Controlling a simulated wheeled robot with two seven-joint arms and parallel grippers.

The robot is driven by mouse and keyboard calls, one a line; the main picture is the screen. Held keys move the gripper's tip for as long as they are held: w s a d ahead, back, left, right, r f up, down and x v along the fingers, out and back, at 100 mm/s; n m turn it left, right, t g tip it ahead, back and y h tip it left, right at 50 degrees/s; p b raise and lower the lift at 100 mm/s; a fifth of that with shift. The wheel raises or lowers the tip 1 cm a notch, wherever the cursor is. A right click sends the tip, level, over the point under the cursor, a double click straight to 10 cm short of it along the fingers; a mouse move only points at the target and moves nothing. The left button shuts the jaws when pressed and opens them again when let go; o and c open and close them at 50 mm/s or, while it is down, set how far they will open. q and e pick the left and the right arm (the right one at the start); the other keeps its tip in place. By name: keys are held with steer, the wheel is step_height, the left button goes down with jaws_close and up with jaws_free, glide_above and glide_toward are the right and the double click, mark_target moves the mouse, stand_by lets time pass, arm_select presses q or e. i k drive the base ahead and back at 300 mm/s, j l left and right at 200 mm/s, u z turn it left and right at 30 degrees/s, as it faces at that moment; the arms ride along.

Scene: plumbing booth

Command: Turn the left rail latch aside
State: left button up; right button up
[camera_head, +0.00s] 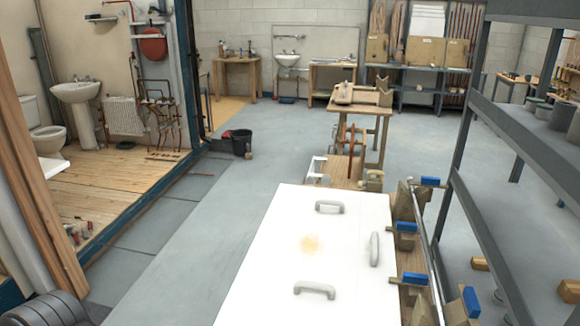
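Several blue latches line a metal rail (432,255) beside the white board, to its right. One blue latch (433,181) is at the far end, one (406,227) is nearer on the left of the rail, another (415,279) is nearer still, and one (471,302) stands steeply tilted to the right of the rail. I cannot tell which of them is the left rail latch. Wooden blocks (405,200) sit next to them. Neither gripper shows in the head view, so how they stand is hidden.
The white board (270,240) carries three grey handles (329,207). A grey metal shelf (520,150) stands close on the right. The grey floor (190,240) left of the board is clear.

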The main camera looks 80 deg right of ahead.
mark_target(425, 181)
steer(key=i, duration=0.25)
steer(key=i+l+z, duration=0.15)
steer(key=i+z, duration=1.15)
steer(key=i+j+z, duration=0.2)
steer(key=z, duration=0.2)
steer(key=i+l+z, duration=0.35)
steer(key=i+z, duration=0.15)
steer(key=i, duration=0.15)
steer(key=i+z, duration=0.45)
steer(key=i, duration=0.25)
steer(key=i+j+z, duration=0.1)
steer(key=i+z, duration=0.4)
steer(key=i, duration=0.25)
steer(key=i+j+u, duration=0.15)
steer(key=i, duration=0.45)
steer(key=i+u, duration=0.15)
steer(key=i, duration=0.5)
steer(key=i+l+u, duration=0.2)
steer(key=i, duration=0.4)
steer(key=i+l+u, duration=0.15)
steer(key=i, duration=0.9)
steer(key=z, duration=5.8)
